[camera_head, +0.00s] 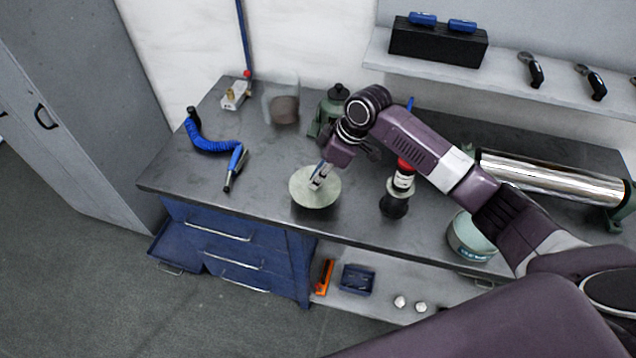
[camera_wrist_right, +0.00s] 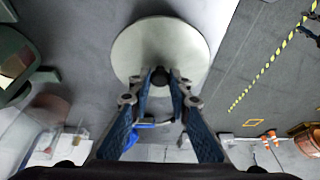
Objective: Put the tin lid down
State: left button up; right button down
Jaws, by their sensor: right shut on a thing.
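The tin lid is a pale, round disc (camera_head: 313,199) at the front edge of the workbench, left of the middle in the head view. My right gripper (camera_head: 319,180) is above it, shut on its small dark knob. In the wrist view the lid (camera_wrist_right: 135,45) lies beyond the fingertips (camera_wrist_right: 160,78), with the knob between them. I cannot tell whether the lid touches the bench top or hangs just above it. A round tin (camera_head: 466,239) stands at the bench's front edge to the right, partly beside my arm. My left gripper is not in view.
A red-topped dark object (camera_head: 396,198) stands right of the lid. A green tool (camera_head: 327,118) stands behind it. A shiny metal roll (camera_head: 552,177) lies at right. Bare bench (camera_head: 262,165) shows left of the lid.

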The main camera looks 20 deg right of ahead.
notch_tip(320, 180, down, 4)
jog(key=shift+r+p, duration=0.2)
jog(key=shift+p, duration=0.15)
jog(key=shift+f, duration=0.1)
jog(key=shift+f, duration=0.2)
jog(key=c, duration=1.8)
grip_release()
jog(key=shift+r, duration=0.1)
jog(key=shift+r, duration=0.15)
jog(key=b+v, duration=0.2)
jog(key=v, duration=1)
